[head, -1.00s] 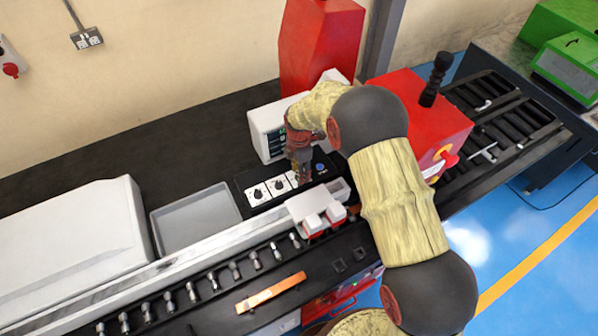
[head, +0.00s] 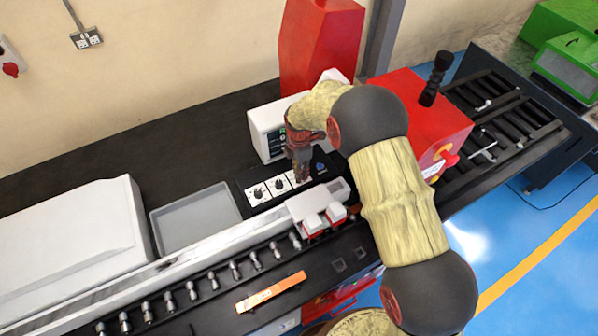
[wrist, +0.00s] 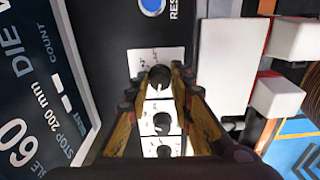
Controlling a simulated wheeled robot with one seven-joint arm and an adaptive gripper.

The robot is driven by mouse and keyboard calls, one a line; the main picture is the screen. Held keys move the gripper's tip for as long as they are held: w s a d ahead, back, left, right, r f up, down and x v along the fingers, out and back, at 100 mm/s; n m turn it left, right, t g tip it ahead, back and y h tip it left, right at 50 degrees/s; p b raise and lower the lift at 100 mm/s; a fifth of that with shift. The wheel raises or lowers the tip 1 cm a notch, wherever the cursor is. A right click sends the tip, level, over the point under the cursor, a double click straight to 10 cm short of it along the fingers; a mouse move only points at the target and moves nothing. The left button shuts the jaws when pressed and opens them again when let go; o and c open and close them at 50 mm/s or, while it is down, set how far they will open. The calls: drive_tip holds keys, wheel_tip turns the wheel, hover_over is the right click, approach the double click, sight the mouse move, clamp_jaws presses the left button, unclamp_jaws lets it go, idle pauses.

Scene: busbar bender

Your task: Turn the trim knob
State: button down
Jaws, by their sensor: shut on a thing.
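A black control panel (head: 237,184) on the bench carries a row of black knobs on white plates. In the wrist view the knobs run down the middle: the end knob (wrist: 159,77) nearest the blue button, a middle knob (wrist: 161,122) and a further knob (wrist: 164,151). My gripper (wrist: 158,76) points down at the panel, and its fingers are shut on the end knob, one on each side. In the head view my gripper (head: 301,178) mostly hides this knob. The plate markings are too small to read, so I cannot confirm which knob is the trim knob.
The blue reset button (wrist: 152,4) is just beyond the held knob. A display box (head: 268,130) stands behind the panel. A white block with red parts (head: 318,208) is close in front. A grey tray (head: 195,218) lies to the left.

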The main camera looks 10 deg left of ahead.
drive_tip(key=shift+m, duration=0.3)
drive_tip(key=m+b, duration=0.2)
drive_tip(key=shift+f+m, duration=0.1)
drive_tip(key=shift+m, duration=0.2)
drive_tip(key=m+b, duration=0.2)
drive_tip(key=shift+m, duration=0.4)
drive_tip(key=m+b, duration=0.2)
drive_tip(key=m, duration=0.4)
drive_tip(key=shift+b, duration=0.3)
drive_tip(key=m+b, duration=0.1)
drive_tip(key=m, duration=0.5)
drive_tip(key=shift+m+b, duration=0.3)
drive_tip(key=shift+b, duration=0.05)
drive_tip(key=m, duration=0.5)
drive_tip(key=shift+b, duration=0.4)
drive_tip(key=c, duration=1.5)
unclamp_jaws()
drive_tip(key=shift+c, duration=0.2)
